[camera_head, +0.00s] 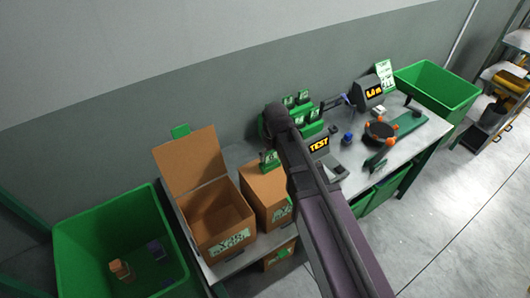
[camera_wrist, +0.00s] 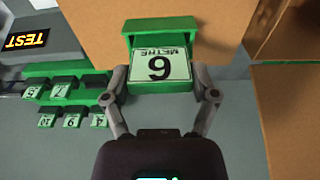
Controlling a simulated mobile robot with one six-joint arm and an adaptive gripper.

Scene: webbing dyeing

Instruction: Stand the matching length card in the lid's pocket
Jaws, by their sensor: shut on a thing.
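My gripper (camera_wrist: 160,80) is shut on a length card (camera_wrist: 161,63), a green block with a white face. In the wrist view, the face is upside down, with METRE and a digit that looks like 6 there, so 9 upright. In the head view, the held card (camera_head: 269,159) hangs above the right cardboard box, beside my arm; the fingertips are hard to see there. The open left cardboard box (camera_head: 220,225) has its lid (camera_head: 190,160) raised. A green pocket (camera_head: 180,131) sits at the lid's top edge, left of my gripper. The box's label is too small to read.
A green rack (camera_wrist: 65,92) holds several other cards, below left in the wrist view. A TEST display (camera_head: 319,144) stands right of my arm. Green bins stand at left (camera_head: 75,235) and far right (camera_head: 435,88). The right cardboard box (camera_head: 262,190) adjoins the open one.

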